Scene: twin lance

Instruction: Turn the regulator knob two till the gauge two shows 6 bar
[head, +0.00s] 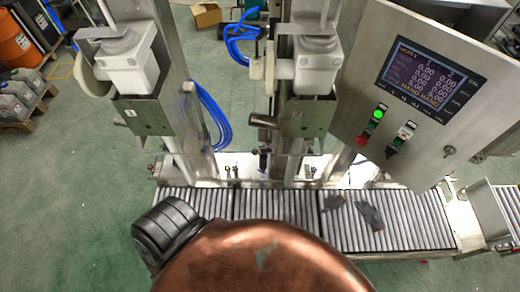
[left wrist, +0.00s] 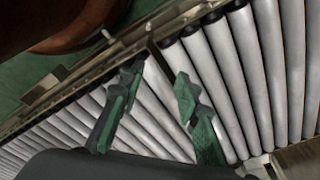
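I cannot pick out regulator knob two or gauge two in either view. Two filling stations stand behind the roller conveyor (head: 285,205) in the head view. The left station (head: 130,65) has a small label "1"; the right station (head: 318,65) has a label too small to read. Small fittings (head: 310,172) sit low behind the rollers, too small to identify. In the left wrist view my left gripper (left wrist: 159,73) is open and empty, with its green-padded fingers above the rollers (left wrist: 225,60).
A large copper-coloured rounded body (head: 255,260) fills the near middle and hides part of the conveyor. A black ribbed part (head: 165,230) shows beside it. A control panel (head: 425,80) with a lit display and green light stands right.

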